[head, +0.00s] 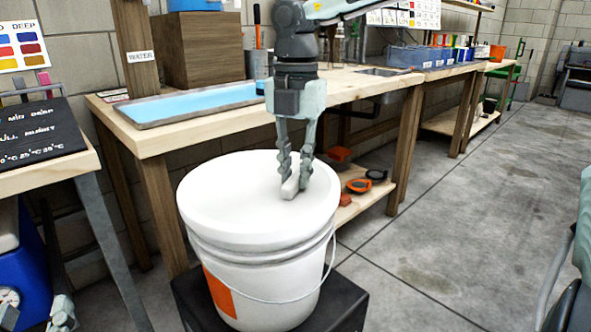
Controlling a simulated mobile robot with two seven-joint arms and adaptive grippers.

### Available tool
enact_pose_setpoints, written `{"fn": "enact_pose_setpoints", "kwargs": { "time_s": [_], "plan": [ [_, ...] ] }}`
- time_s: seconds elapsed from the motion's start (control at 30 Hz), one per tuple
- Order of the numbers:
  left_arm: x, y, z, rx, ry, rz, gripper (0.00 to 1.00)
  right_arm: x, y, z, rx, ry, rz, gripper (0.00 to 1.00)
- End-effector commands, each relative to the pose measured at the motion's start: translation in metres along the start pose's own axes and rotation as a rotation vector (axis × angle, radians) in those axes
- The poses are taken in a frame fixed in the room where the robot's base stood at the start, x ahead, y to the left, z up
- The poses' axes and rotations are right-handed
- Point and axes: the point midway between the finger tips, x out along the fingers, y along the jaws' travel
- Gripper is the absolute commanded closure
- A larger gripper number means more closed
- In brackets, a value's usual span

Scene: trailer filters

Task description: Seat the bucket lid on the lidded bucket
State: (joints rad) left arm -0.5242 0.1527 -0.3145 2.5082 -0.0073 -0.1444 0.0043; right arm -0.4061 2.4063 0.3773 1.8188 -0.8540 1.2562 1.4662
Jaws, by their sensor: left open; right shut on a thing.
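The white bucket lid (225,195) lies level over the top of the white bucket (275,285), its edge lined up with the rim all round the visible side. I cannot tell whether it is pressed fully down. My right gripper (291,188) points down from above and is shut on the light raised grip on the lid, right of its middle. The bucket has an orange label and a wire handle hanging on its front. It stands upright on a black block (345,302). My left gripper (37,312) shows partly at the lower left corner, open and apart from the bucket.
A wooden bench (160,140) with a blue water tray (195,103) stands behind the bucket. Orange and black items lie on its lower shelf (350,208). A table with a black sign (40,135) stands at left, a blue container (25,265) below it.

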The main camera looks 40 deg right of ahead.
Motion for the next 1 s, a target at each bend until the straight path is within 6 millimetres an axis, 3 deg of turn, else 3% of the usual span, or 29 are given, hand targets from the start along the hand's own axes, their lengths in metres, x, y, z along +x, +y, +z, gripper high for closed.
{"fn": "enact_pose_setpoints", "kwargs": {
  "time_s": [0.1, 0.13, 0.3, 0.53, 0.7, 1.0],
  "plan": [
    [0.0, 0.0, -0.0001, 0.0, 0.0, 0.0, 0.58, -0.0004, 0.0002, 0.0001, 0.0, 0.0, 0.001, 1.0],
    [0.0, 0.0, -0.0001, 0.0, 0.0, 0.0, 0.58, -0.0004, 0.0002, 0.0001, 0.0, 0.0, 0.001, 0.82],
    [0.0, 0.0, -0.0001, 0.0, 0.0, 0.0, 0.58, -0.0002, 0.0001, 0.0, 0.0, 0.0, 0.0, 0.61],
    [0.0, 0.0, -0.0001, 0.0, 0.0, 0.0, 0.58, 0.0, 0.0, 0.0, 0.0, 0.0, 0.0, 0.59],
    [0.0, 0.0, -0.0001, 0.0, 0.0, 0.0, 0.58, 0.0004, -0.0002, -0.0001, 0.001, 0.001, -0.001, 0.39],
    [0.0001, 0.0, -0.0005, 0.0, 0.0, 0.0, 0.58, -0.0004, -0.0001, 0.0, 0.001, 0.0, -0.001, 0.39]
  ]
}}
